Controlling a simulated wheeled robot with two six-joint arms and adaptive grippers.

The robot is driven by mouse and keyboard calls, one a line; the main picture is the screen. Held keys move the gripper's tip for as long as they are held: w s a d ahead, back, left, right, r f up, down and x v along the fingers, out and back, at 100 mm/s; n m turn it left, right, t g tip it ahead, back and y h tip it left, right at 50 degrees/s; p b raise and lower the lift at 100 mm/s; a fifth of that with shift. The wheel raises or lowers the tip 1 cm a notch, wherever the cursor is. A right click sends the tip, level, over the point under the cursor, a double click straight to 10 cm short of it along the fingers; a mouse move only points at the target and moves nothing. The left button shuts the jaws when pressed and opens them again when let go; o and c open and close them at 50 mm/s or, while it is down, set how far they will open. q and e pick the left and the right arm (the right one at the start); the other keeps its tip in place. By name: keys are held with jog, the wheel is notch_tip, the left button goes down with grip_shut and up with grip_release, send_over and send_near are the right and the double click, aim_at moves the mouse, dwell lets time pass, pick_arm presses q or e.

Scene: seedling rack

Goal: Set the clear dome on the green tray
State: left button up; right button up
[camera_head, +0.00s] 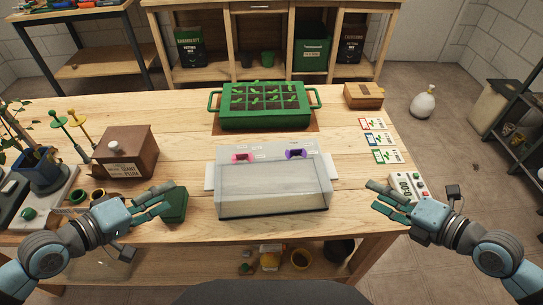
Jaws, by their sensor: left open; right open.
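The clear dome (272,188) sits on the wooden table in front of me, near the table's front edge. It is see-through, with a pink and a purple piece on its top and a light tab at each side. The green tray (266,120) stands behind it on a brown mat, with seedlings in its compartments and a handle at each end. My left gripper (165,204) is open and empty to the left of the dome. My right gripper (372,197) is open and empty to the right of the dome. Neither touches the dome.
A brown box (126,152) with a white knob and a dark green object (175,204) are at the left. Seed cards (379,139), a small wooden box (364,96) and a white timer-like device (407,187) are at the right.

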aim_at(210, 172)
pick_arm(q)
jog(key=shift+w, duration=0.4)
jog(key=x, duration=1.3)
jog(key=shift+w+d, duration=0.1)
jog(key=shift+d, duration=0.3)
pick_arm(e)
jog(key=x, duration=1.4)
jog(key=shift+w+r, duration=0.1)
jog(key=shift+r, duration=0.05)
pick_arm(q)
jog(key=shift+c, duration=0.6)
pick_arm(e)
jog(key=shift+c, duration=0.5)
